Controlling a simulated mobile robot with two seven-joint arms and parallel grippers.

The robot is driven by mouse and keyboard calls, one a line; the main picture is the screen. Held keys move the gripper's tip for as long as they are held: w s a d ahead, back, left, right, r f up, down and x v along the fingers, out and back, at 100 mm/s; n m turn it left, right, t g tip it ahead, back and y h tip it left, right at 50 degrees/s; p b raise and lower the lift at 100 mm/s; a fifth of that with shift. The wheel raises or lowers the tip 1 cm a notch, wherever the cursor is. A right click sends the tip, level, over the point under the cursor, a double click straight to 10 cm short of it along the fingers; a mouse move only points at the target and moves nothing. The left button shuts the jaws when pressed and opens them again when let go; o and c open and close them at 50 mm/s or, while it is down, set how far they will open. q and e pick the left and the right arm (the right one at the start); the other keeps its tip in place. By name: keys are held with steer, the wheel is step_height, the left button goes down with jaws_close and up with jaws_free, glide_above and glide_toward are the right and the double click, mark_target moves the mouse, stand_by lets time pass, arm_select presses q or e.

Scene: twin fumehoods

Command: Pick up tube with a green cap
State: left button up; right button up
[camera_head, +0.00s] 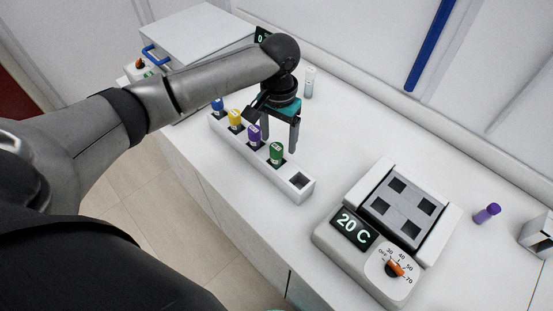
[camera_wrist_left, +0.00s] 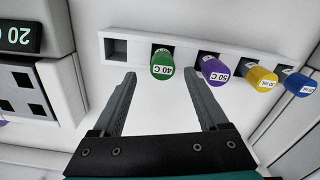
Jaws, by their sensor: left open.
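The green-capped tube (camera_head: 276,152) stands in the white rack (camera_head: 256,170), between the purple-capped tube and an empty square slot. In the left wrist view the green cap (camera_wrist_left: 162,64), labelled 40 C, lies ahead of the fingers, nearer the left finger. My left gripper (camera_head: 279,138) is open and empty, hanging over the bench beside the rack on its far side. In the left wrist view its two fingers (camera_wrist_left: 163,88) are wide apart with nothing between them. My right gripper is not in view.
Purple (camera_head: 254,134), yellow (camera_head: 235,118) and blue (camera_head: 218,105) capped tubes share the rack. A heating block (camera_head: 375,230) reading 20 C, with empty wells, stands at right. A loose purple-capped tube (camera_head: 487,213) and a clear vial (camera_head: 309,82) are on the bench.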

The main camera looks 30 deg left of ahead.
mark_target(276, 147)
arm_select(q)
steer(key=shift+s+a+f, duration=0.1)
steer(key=shift+f, duration=1.3)
steer(key=shift+a+f, duration=0.1)
steer(key=shift+f, duration=1.25)
steer(key=shift+c, duration=0.2)
jaws_close()
